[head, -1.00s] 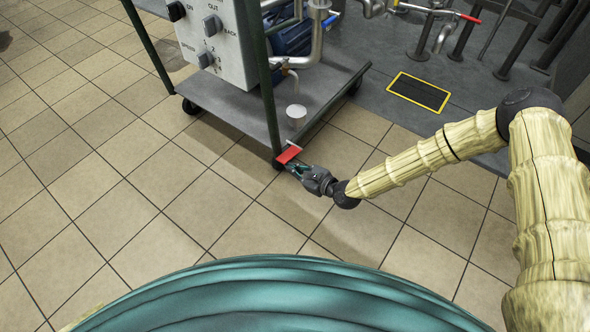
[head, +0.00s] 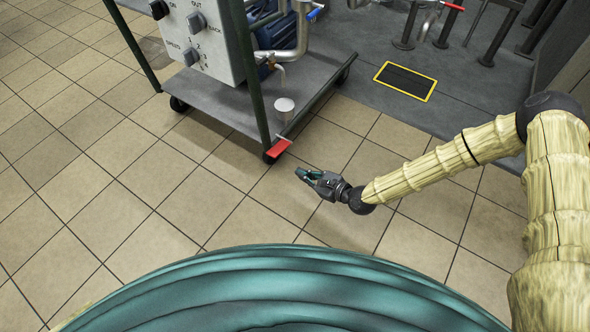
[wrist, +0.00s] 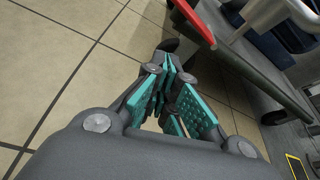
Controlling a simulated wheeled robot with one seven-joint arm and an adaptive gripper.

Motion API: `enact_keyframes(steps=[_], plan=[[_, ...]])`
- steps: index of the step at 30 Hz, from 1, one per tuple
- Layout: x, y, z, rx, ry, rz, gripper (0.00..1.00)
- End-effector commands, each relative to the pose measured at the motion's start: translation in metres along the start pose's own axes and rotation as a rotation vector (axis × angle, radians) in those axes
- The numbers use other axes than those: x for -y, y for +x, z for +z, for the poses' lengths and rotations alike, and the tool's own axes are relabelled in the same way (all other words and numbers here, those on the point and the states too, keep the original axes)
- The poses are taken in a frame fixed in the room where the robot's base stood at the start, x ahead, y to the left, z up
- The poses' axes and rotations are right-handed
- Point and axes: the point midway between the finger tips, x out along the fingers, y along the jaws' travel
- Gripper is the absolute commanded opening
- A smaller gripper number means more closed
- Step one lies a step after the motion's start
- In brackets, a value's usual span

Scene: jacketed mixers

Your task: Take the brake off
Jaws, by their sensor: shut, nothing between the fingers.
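The brake is a red pedal (head: 277,148) at the near corner of the grey cart (head: 215,105), above a black caster (head: 268,158). In the wrist view the red pedal (wrist: 197,22) shows at the top, sticking out from the cart's edge. My gripper (head: 299,173) is in the air to the right of the pedal and nearer to me, clear of it. In the wrist view the teal-padded fingers (wrist: 170,78) are together with nothing held. The caster is partly hidden under the cart corner.
The cart carries a control box with knobs (head: 198,40), pipes and a blue motor, with dark green uprights (head: 246,75). A yellow-edged floor drain (head: 405,82) lies behind to the right. The tiled floor in front and to the left is clear.

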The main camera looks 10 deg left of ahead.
Motion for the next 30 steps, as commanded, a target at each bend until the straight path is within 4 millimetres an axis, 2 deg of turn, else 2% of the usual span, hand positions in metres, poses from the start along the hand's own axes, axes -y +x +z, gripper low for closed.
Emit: enact_keyframes(steps=[6,24,28,30], plan=[[0.003,-0.014,0.000,0.000,0.000,-0.001,0.00],[0.002,-0.015,-0.001,0.000,-0.001,0.001,0.00],[-0.005,-0.017,0.000,-0.014,-0.026,0.010,0.00],[-0.015,-0.021,-0.001,-0.036,-0.067,0.026,0.00]])
